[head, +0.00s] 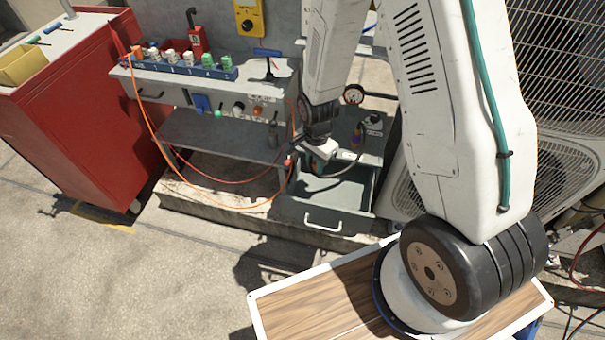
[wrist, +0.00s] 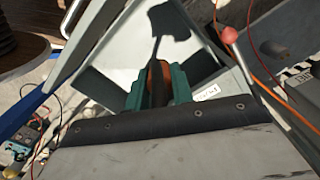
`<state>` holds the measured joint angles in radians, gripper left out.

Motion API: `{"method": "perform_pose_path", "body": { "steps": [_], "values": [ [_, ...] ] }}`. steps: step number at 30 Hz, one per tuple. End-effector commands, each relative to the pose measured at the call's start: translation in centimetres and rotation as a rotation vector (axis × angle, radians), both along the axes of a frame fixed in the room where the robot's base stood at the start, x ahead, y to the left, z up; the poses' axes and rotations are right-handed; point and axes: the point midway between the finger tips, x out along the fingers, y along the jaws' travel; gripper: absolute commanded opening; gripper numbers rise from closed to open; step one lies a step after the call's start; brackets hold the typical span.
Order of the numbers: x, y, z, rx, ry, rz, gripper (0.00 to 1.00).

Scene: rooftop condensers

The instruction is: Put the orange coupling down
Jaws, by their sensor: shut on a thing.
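My gripper (wrist: 158,88) has teal fingers closed on the orange coupling (wrist: 158,72), which shows as a narrow orange piece between them in the wrist view. A dark part partly covers the coupling. Below and beyond it is the pale inside of an open grey drawer (wrist: 205,70), with a dark shadow on its floor. In the head view my gripper (head: 318,164) hangs over the back of the same drawer (head: 322,222), and the coupling cannot be made out there. I cannot tell whether the coupling touches the drawer floor.
A grey workbench (head: 225,135) with a blue rack of fittings (head: 185,68) stands left of the drawer. A red cabinet (head: 85,115) is farther left. An orange hose (head: 165,165) loops past the bench to the drawer. Condenser units (head: 565,80) stand at the right.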

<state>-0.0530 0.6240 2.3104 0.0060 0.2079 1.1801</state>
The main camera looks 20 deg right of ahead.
Motion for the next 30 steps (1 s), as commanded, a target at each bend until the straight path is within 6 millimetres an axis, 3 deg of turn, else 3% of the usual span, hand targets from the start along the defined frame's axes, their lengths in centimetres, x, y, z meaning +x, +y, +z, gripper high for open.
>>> {"method": "perform_pose_path", "body": {
  "steps": [5,9,21,30],
  "values": [
    [-1.0,0.4,-2.3,0.000,0.005,-0.022,0.00],
    [-0.9,0.7,-4.7,-0.001,0.004,-0.017,0.00],
    [-0.8,0.6,-9.5,-0.001,0.003,-0.018,0.00],
    [-0.7,0.5,-10.4,-0.001,0.000,-0.019,0.00]
  ]
}}
